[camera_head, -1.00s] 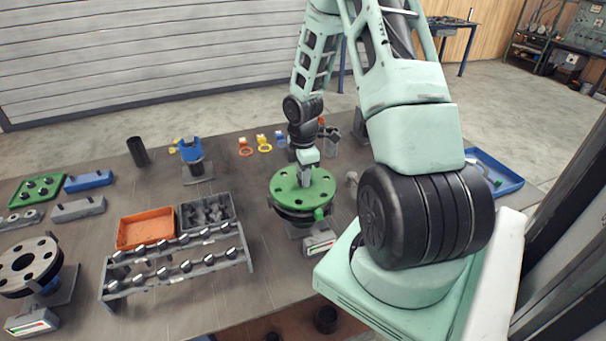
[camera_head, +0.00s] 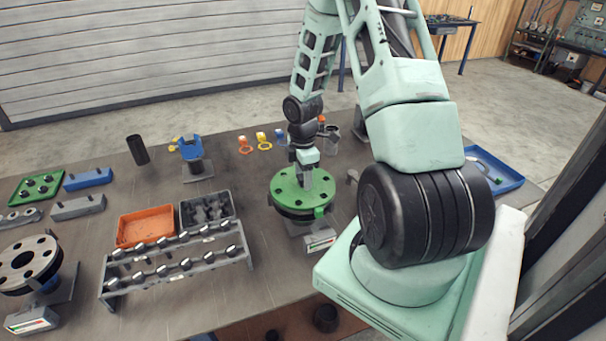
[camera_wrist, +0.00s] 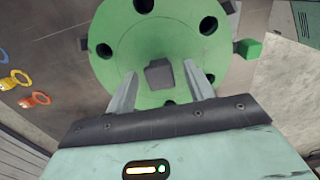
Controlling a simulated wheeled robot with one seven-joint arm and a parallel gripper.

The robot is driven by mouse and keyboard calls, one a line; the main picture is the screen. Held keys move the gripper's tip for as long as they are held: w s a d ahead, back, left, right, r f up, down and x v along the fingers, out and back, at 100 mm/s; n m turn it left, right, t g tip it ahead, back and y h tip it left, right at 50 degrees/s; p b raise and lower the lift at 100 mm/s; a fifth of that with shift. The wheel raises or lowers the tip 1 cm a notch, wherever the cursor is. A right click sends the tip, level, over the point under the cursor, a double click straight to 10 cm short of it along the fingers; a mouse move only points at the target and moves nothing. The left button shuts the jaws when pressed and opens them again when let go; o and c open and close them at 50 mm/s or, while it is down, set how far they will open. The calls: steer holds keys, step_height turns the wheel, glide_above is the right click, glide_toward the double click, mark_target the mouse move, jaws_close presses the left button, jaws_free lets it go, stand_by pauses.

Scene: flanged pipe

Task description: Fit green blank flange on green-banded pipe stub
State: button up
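The green blank flange (camera_head: 284,187) is a round disc with several bolt holes and a grey central knob (camera_wrist: 159,74). In the head view it lies flat on top of the pipe stub (camera_head: 299,215), whose dark rim shows beneath it. A green tab (camera_head: 318,212) sticks out at its front edge. The flange also fills the middle of the wrist view (camera_wrist: 150,40). My gripper (camera_head: 308,182) is over the flange's centre, pointing down. In the wrist view its two fingers (camera_wrist: 160,82) stand apart on either side of the knob, with gaps visible. The flange covers most of the stub.
A two-row rack (camera_head: 178,264) of bolts, an orange tray (camera_head: 146,228) and a grey bin (camera_head: 208,211) stand left of the stub. A second flanged stub (camera_head: 28,262) is at far left. A blue tray (camera_head: 492,170) lies at right, behind my arm.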

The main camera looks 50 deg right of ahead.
step_height(320, 180, up, 26)
steer(key=p, duration=0.8)
steer(key=shift+r, duration=0.2)
